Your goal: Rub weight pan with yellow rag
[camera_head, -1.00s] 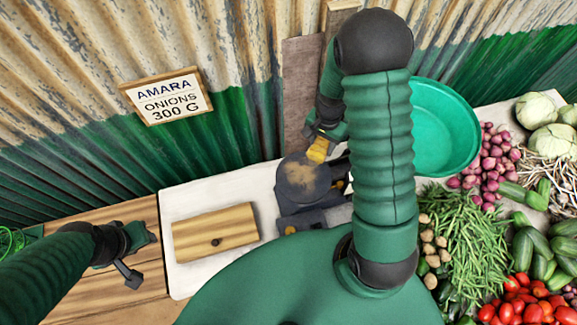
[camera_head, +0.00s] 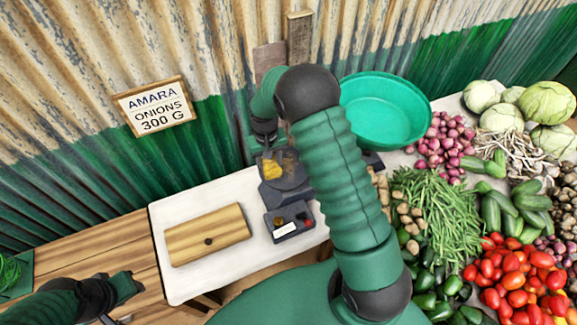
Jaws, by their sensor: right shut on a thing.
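The weight pan (camera_head: 289,184) is a dark round dish on the balance (camera_head: 285,207), on the white table. Brown dirt shows on the part of the pan to the right of the rag. My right gripper (camera_head: 268,151) is shut on the yellow rag (camera_head: 272,170). The rag is over the left part of the pan and looks to be touching it. My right forearm hides part of the balance's right side. My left gripper (camera_head: 124,302) is open and empty, low at the left, away from the balance.
A wooden box (camera_head: 207,235) with a dark knob lies left of the balance on the white table (camera_head: 185,288). A green basin (camera_head: 385,108) stands behind my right arm. Vegetables, such as red onions (camera_head: 440,140) and tomatoes (camera_head: 505,280), fill the right side. A sign (camera_head: 153,107) hangs on the corrugated wall.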

